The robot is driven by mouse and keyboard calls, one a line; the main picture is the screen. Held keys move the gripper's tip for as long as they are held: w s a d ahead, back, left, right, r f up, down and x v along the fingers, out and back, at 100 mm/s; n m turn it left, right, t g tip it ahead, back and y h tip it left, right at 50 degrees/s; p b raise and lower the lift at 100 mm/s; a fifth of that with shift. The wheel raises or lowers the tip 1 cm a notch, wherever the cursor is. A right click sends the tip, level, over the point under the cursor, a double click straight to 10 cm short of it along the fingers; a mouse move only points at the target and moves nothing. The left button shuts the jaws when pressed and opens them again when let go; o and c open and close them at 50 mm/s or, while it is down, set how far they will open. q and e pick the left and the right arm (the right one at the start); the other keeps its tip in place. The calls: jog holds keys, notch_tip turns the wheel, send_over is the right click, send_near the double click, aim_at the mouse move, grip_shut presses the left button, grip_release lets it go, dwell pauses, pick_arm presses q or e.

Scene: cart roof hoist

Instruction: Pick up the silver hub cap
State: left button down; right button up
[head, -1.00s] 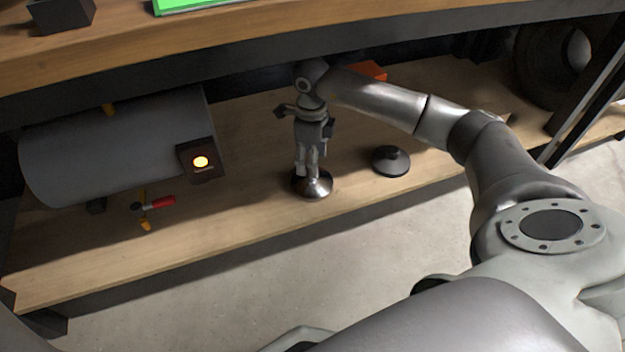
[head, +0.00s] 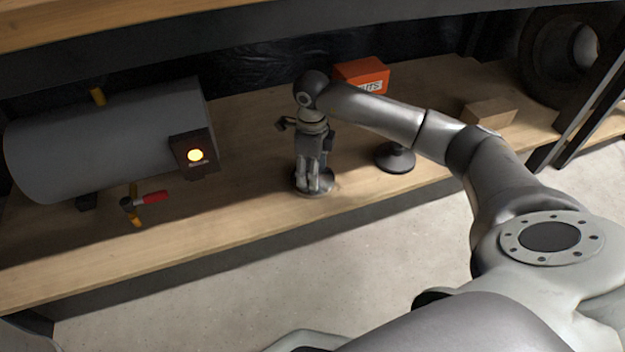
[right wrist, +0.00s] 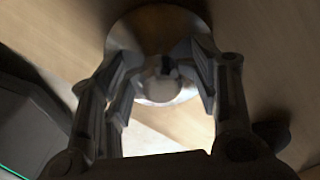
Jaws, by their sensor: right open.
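The silver hub cap (head: 326,184) lies flat on the wooden shelf, largely covered by my right gripper in the head view. In the right wrist view its round disc (right wrist: 150,32) and shiny central knob show straight ahead. My right gripper (head: 314,188) points down over it. In the right wrist view its two fingers (right wrist: 162,78) are apart, one on each side of the knob. I cannot tell whether they touch it. My left gripper is not in view.
A dark hub cap (head: 395,157) sits to the right on the shelf. Behind are an orange box (head: 361,74) and a wooden block (head: 489,111). The bench top (head: 200,45) overhangs the shelf.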

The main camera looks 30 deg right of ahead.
jog(key=shift+c, duration=0.5)
jog(key=c, duration=1)
jog(key=shift+c, duration=0.2)
